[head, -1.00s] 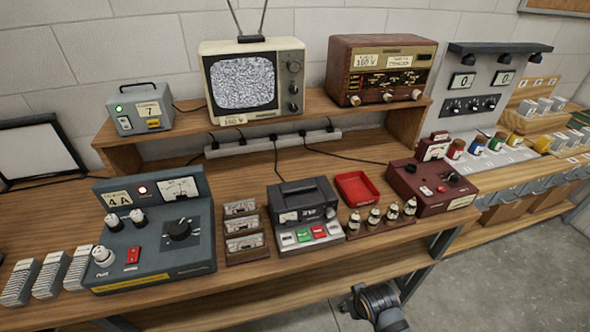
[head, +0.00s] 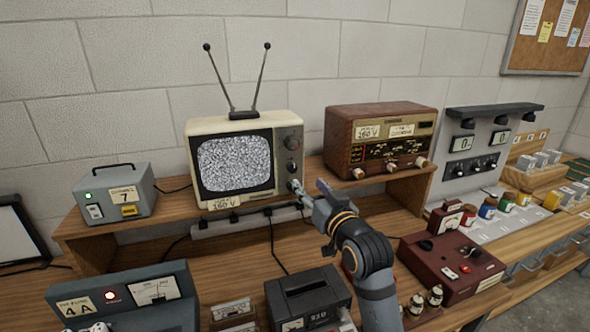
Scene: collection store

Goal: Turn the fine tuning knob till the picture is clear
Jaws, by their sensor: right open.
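The cream television (head: 193,150) stands on the raised shelf with its two-rod antenna up. Its screen (head: 235,163) shows grey static, with no clear picture. A column of dark knobs runs down its right side: a large upper knob (head: 291,142), a middle knob (head: 291,167) and a lower one partly hidden by my gripper. My right gripper (head: 299,189) is open, its fingertips at the lowest knob. I cannot tell whether they touch it. My left gripper is not in view.
A brown radio (head: 378,112) stands right of the television, and a grey box (head: 114,196) stands left on the same shelf. A power strip (head: 222,225) with cables lies below. A dark red unit (head: 452,265) and a dark recorder (head: 308,291) sit on the lower bench.

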